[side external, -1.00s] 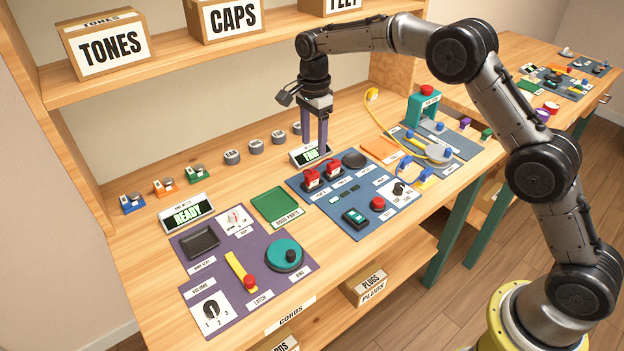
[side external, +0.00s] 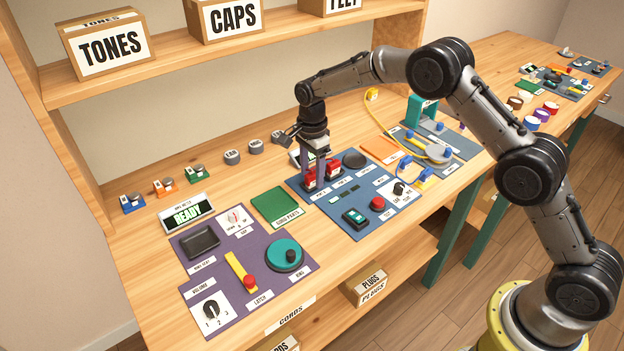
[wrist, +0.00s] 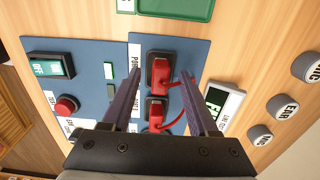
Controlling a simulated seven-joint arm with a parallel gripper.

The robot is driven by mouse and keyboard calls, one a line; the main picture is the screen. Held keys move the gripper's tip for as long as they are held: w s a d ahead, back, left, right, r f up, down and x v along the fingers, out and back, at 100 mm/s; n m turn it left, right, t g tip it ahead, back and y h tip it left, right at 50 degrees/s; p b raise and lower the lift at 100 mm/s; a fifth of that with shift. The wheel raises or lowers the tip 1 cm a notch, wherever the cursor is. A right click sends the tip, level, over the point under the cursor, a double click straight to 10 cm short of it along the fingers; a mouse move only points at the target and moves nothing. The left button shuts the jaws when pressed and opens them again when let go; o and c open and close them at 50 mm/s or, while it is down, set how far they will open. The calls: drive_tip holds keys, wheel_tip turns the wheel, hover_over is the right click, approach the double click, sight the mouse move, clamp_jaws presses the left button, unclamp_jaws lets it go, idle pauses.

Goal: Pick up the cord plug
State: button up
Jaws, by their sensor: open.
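Two red plugs sit in black sockets on the blue panel (side external: 353,213). A short red cord (wrist: 181,112) links them in the wrist view. One red plug (wrist: 160,75) shows between my fingertips in the wrist view, with the other red plug (wrist: 154,113) nearer the gripper's palm. The plugs also show in the side view (side external: 309,181), partly behind my fingers. My gripper (side external: 317,176) is open, pointing down at the plugs, a finger on either side of them in the wrist view. I cannot tell whether the fingers touch either plug.
A lit readout (wrist: 222,104) stands close beside the plugs. The blue panel also bears a red button (side external: 377,203) and a green switch (side external: 355,217). A yellow cord (side external: 377,118) loops across the table behind. A green tray (side external: 274,206) lies to the left.

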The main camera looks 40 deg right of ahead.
drive_tip(key=shift+c, duration=0.2)
clamp_jaws()
drive_tip(key=shift+r, duration=0.1)
